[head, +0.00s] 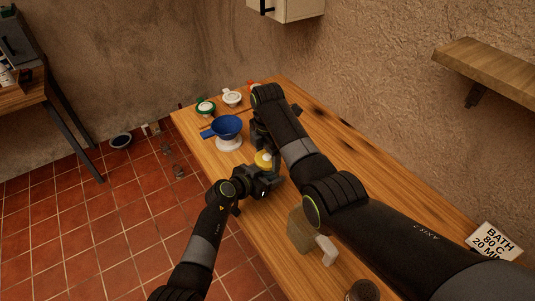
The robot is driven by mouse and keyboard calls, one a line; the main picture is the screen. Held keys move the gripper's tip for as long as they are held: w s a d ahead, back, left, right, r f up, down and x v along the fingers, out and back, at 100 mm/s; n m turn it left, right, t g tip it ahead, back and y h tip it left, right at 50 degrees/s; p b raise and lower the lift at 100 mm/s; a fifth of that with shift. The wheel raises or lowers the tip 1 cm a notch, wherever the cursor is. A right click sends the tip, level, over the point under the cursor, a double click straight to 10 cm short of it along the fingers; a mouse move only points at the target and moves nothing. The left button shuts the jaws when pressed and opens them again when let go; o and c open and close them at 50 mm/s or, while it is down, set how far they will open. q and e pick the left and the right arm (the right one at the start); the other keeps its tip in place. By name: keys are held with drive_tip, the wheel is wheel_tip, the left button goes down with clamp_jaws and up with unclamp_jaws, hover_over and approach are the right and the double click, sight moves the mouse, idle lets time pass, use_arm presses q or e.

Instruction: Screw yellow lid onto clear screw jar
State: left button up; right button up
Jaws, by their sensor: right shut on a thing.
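The yellow lid (263,158) shows on the table's left side, between my two grippers. My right gripper (264,146) reaches down from above and is shut on the lid; its fingertips are small and partly hidden by the arm. My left gripper (268,181) is low at the near side of the lid, close beside it. Whether its jaws are open or shut is hidden. The clear screw jar cannot be made out; the area under the lid is covered by my grippers.
A blue funnel (227,127) on a white base stands beyond the grippers. A green-rimmed item (206,107) and a white one (232,97) are at the far end. A beige container (301,232) and a dark round jar (363,290) are near. The wooden table (207,152) has an open left edge.

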drive_tip(key=shift+c, duration=0.5)
drive_tip(key=m, duration=0.6)
drive_tip(key=shift+m, duration=0.4)
drive_tip(key=o, duration=1.1)
drive_tip(key=shift+r, duration=2.25)
drive_tip(key=shift+c, duration=0.5)
